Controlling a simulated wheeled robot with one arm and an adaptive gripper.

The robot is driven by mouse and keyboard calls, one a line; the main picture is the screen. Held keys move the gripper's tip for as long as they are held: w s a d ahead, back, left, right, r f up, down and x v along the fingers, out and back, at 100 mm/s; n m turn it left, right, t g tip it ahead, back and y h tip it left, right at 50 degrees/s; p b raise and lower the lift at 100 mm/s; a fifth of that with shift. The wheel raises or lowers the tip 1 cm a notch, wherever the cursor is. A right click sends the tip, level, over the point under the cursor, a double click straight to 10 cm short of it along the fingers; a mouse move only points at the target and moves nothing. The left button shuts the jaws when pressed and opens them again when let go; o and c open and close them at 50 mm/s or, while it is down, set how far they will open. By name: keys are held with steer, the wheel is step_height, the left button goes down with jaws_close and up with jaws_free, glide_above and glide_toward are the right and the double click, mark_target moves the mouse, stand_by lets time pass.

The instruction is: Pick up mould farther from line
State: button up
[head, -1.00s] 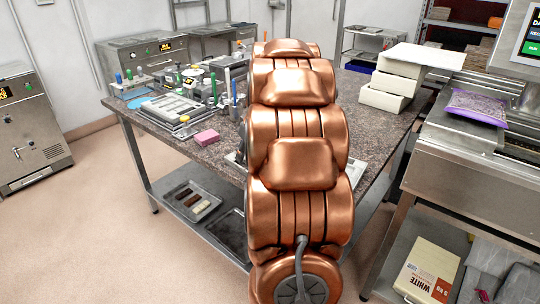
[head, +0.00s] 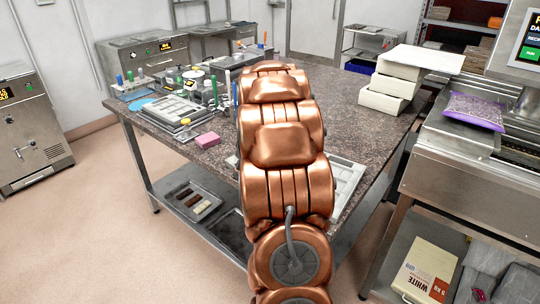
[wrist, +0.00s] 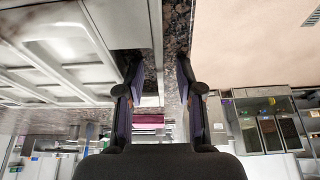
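One light grey mould (head: 346,180) lies on the granite table in the head view, partly hidden behind my copper arm. A framed grey tray with compartments (head: 172,112), which looks like another mould, lies farther left, away from the line. In the wrist view, a pale mould (wrist: 60,55) with several hollows fills the upper left, close to my gripper (wrist: 160,75). Its fingers are apart, with the mould's edge and dark granite showing between them. I cannot tell whether either finger touches the mould, or surely which mould this is. My arm hides the gripper in the head view.
The granite table (head: 290,190) carries a pink block (head: 207,140), bottles and tools at the left, and stacked white boxes (head: 392,80) at the back right. The steel line (head: 470,165) with a purple bag (head: 473,110) stands at the right. Floor is open at the left.

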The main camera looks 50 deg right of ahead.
jaws_close()
steer(key=shift+r, duration=0.2)
stand_by(0.6)
steer(key=shift+r+b, duration=0.7)
steer(key=shift+r, duration=0.7)
steer(key=shift+s+r, duration=0.15)
steer(key=shift+r, duration=0.1)
steer(key=s+b, duration=0.1)
steer(key=s, duration=0.4)
steer(key=s+r+b, duration=0.1)
steer(key=s, duration=0.4)
steer(key=s+a+b, duration=0.1)
steer(key=s, duration=0.4)
steer(key=shift+s+r+b, duration=0.2)
steer(key=shift+b, duration=0.2)
steer(key=shift+s+r, duration=0.1)
steer(key=shift+r, duration=1.9)
